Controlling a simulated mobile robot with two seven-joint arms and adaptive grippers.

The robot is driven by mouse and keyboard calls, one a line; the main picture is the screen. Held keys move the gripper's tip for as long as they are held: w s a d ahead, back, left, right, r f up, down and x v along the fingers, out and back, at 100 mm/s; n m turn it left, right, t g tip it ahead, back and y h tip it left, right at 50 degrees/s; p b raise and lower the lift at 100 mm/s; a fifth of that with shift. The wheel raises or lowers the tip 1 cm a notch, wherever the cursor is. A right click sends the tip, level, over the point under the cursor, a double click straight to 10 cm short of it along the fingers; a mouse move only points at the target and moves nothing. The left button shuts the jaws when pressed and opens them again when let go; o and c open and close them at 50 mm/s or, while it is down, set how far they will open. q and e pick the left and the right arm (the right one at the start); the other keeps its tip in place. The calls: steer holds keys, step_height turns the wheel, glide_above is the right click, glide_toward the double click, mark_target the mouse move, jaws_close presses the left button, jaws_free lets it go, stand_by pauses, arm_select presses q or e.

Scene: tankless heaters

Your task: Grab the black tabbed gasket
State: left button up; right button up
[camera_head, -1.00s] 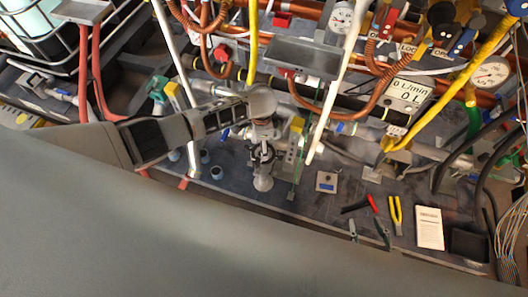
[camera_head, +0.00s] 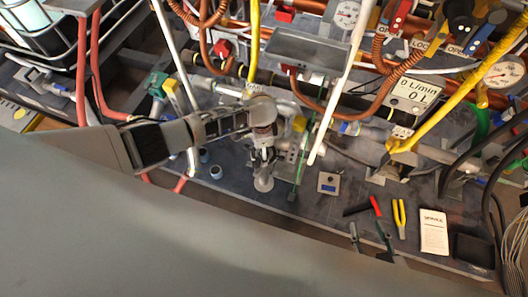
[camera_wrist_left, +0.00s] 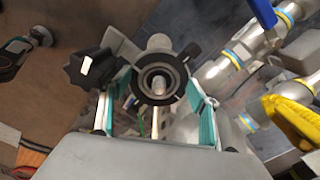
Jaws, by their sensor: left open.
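The black tabbed gasket (camera_wrist_left: 146,97) shows in the left wrist view as a dark ring with small tabs, around a grey metal fitting. My left gripper (camera_wrist_left: 156,112) is open, with its teal-padded fingers on either side below the ring; I cannot tell whether they touch it. In the head view my left gripper (camera_head: 262,160) points down over the bench at a grey fitting with a round end (camera_head: 263,183); the gasket is mostly hidden there. My right gripper (camera_head: 371,243) shows only as two separate fingertips at the bottom, open and empty.
A black knob (camera_wrist_left: 90,70) is close to the left finger in the wrist view. A yellow handle (camera_wrist_left: 292,118) and pipes lie at right. In the head view, pliers (camera_head: 399,217), a white booklet (camera_head: 433,232) and a black tray (camera_head: 473,250) lie at right. Hoses crowd the back.

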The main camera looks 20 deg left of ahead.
arm_select(q)
steer(key=shift+f, duration=0.1)
steer(key=c, duration=0.7)
steer(key=shift+o, duration=0.2)
